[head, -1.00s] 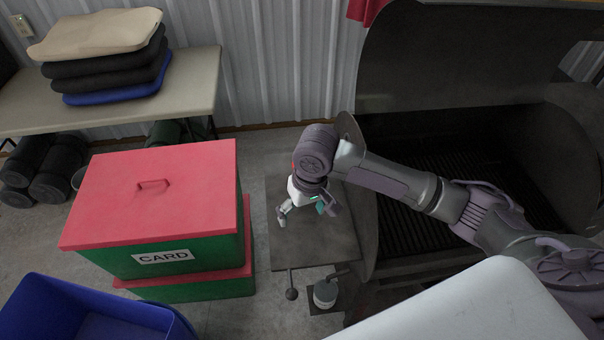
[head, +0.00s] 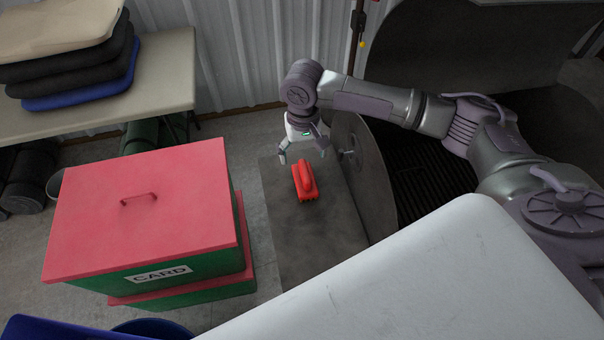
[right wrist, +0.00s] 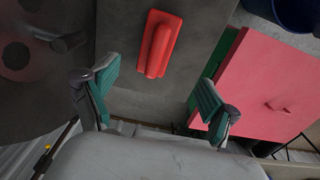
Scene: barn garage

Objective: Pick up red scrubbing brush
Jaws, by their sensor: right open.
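The red scrubbing brush (head: 305,182) lies on the grey side shelf (head: 312,235) of the grill, its raised handle facing up. In the right wrist view the brush (right wrist: 158,44) shows at the upper middle, beyond the fingertips. My right gripper (head: 303,158) is open and empty, above the shelf's far end and just behind the brush. Its teal-padded fingers (right wrist: 153,95) stand wide apart in the right wrist view, and nothing is between them. My left gripper is not in view.
A red-lidded green box labelled CARD (head: 150,215) stands left of the shelf. The dark grill (head: 450,160) is on the right. A table (head: 165,75) with folded pads (head: 70,65) is at the back left. Blue bins (head: 60,328) show at the bottom left.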

